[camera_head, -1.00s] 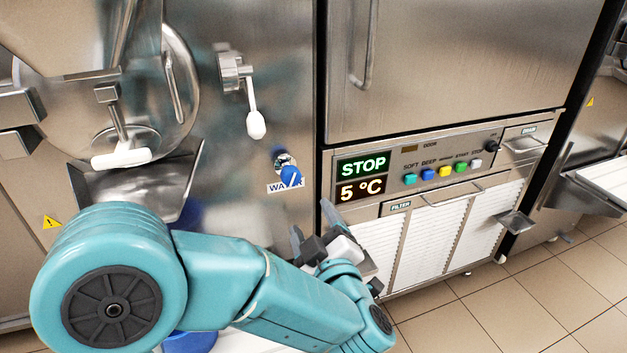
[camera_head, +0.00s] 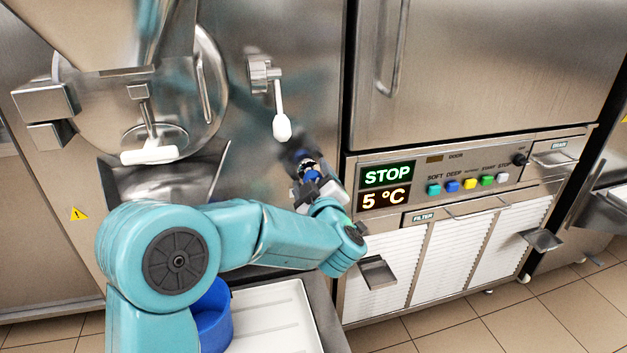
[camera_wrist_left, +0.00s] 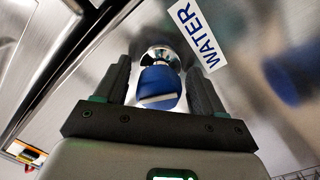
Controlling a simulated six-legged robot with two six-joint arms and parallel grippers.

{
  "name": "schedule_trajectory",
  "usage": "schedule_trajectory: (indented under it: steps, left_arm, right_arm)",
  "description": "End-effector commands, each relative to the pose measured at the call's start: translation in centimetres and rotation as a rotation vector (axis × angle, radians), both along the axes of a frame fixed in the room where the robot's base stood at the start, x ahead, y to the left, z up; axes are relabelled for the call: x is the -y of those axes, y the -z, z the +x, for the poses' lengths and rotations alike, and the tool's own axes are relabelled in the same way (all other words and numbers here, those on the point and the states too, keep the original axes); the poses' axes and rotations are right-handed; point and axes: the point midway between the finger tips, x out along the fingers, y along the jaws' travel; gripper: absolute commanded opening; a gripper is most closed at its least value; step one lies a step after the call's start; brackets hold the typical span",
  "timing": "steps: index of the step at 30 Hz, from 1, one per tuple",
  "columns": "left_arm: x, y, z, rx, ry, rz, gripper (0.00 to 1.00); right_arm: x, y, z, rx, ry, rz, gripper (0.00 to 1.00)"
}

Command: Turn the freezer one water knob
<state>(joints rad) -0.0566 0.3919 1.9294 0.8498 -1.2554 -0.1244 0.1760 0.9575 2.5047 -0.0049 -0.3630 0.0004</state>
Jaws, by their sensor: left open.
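The blue water knob (camera_wrist_left: 158,88) sits on a metal stem on the steel freezer front, with the WATER label (camera_wrist_left: 198,36) beside it in the left wrist view. In the head view the knob (camera_head: 311,174) is mostly hidden by my left gripper (camera_head: 307,168). In the left wrist view the left gripper (camera_wrist_left: 160,85) is open, with its dark fingers on either side of the knob. Gaps show between the fingers and the knob, though I cannot tell whether either touches. My right gripper is not in view.
A white-tipped lever (camera_head: 281,112) hangs above the knob. The control panel (camera_head: 470,178) with its STOP display is to the right. A blue container (camera_head: 212,318) and a white tray (camera_head: 272,318) are below my left arm. A metal chute (camera_head: 165,180) is to the left.

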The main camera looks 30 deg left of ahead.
Motion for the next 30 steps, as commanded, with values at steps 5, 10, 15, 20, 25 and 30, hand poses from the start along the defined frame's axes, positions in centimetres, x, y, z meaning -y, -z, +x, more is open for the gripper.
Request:
schedule_trajectory:
  steps: [5, 10, 15, 20, 25, 30]
  left_arm:
    - [0.0, 0.0, 0.2, 0.000, 0.001, 0.000, 0.69]
    - [0.0, 0.0, 0.1, -0.001, 0.001, -0.001, 0.40]
    - [0.0, 0.0, 0.1, -0.001, 0.001, -0.001, 0.14]
    - [0.0, -0.1, 0.1, -0.011, 0.001, 0.007, 0.14]
    - [0.0, -0.2, 0.1, -0.055, 0.001, 0.043, 0.14]
    - [0.1, -0.3, 0.1, -0.140, 0.003, 0.114, 0.14]
  right_arm:
    - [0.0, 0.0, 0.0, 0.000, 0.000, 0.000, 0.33]
    - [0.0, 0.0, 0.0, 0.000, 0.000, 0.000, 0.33]
    - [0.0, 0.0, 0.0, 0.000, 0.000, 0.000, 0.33]
    - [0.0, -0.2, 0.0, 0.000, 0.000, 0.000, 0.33]
    - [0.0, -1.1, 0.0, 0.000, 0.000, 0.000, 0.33]
    - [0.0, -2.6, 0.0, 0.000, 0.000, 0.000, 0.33]
